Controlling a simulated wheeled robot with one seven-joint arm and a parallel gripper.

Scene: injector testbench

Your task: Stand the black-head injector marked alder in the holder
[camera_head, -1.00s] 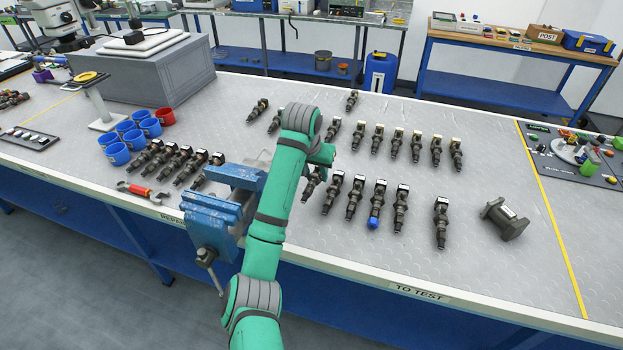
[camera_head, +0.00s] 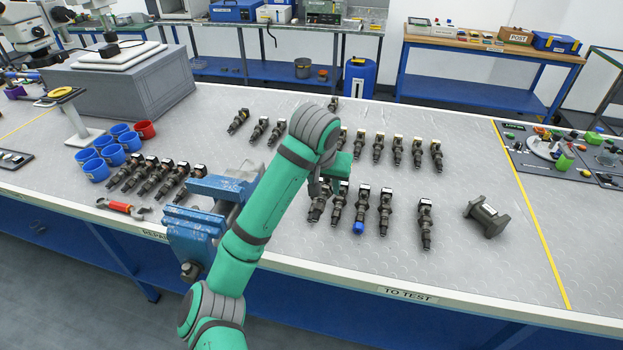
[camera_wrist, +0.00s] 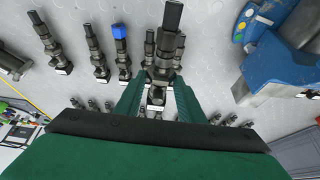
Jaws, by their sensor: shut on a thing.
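My gripper (camera_wrist: 160,98) is shut on an injector (camera_wrist: 163,62). Its dark body and tip reach out beyond the green fingers in the wrist view, with a white label near its head. The writing on it is too small to read. In the head view my gripper (camera_head: 335,172) is over the front row of injectors, and the held injector is hidden or cannot be told from those behind it. A dark grey flanged block (camera_head: 487,215) lies on its side at the right of the bench. I cannot tell whether it is the holder.
One has a blue tip (camera_head: 359,228). A blue vise (camera_head: 196,225) is at the front edge, with blue cups (camera_head: 96,169) farther left. The bench is clear around the grey block.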

